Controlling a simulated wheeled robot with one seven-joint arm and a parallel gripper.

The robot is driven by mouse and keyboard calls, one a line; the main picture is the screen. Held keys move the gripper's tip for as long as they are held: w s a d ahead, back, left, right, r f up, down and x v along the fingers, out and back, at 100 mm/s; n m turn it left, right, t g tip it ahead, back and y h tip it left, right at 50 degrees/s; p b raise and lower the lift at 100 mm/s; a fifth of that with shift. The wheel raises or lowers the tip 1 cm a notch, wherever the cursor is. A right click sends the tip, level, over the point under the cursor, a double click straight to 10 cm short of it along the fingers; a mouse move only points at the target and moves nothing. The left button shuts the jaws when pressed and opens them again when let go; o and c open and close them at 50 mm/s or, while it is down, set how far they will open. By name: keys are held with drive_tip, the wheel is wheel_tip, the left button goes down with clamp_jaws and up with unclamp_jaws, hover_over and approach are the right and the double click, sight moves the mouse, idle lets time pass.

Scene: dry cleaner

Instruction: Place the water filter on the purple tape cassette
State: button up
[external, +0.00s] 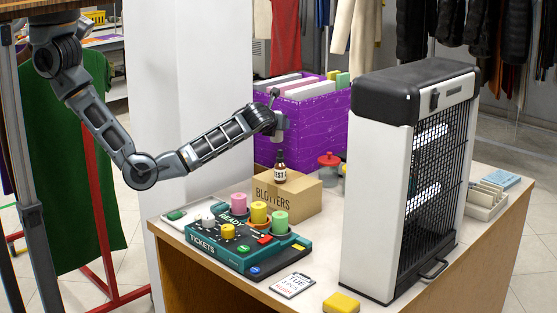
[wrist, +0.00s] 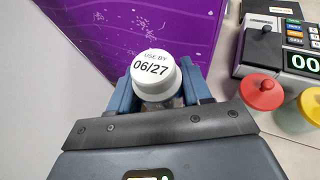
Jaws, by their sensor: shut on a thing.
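My gripper (wrist: 158,92) is shut on a white round piece with "USE BY 06/27" on its top, which I take as the water filter (wrist: 151,68). It sits between the two blue fingers in the wrist view; its lower part is hidden. The purple box also fills the upper left of the wrist view (wrist: 130,25). I cannot make out a separate purple tape cassette.
The brown bottle (external: 279,167) stands on the cardboard BLOTTERS box (external: 300,200). A teal tickets board (external: 215,256) with coloured cylinders is in front. A tall white heater-like unit (external: 378,190) blocks the right. A red-lidded jar (wrist: 262,92) is near my gripper's right.

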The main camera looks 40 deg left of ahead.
wheel_tip(320, 180, down, 10)
drive_tip(key=shift+f, duration=0.25)
drive_tip(key=shift+f, duration=0.1)
drive_tip(key=shift+f, duration=0.15)
drive_tip(key=o, duration=1.1)
drive_tip(key=shift+d+r, duration=0.1)
drive_tip(key=shift+r, duration=0.25)
drive_tip(key=v, duration=1.2)
drive_tip(key=shift+b, duration=0.3)
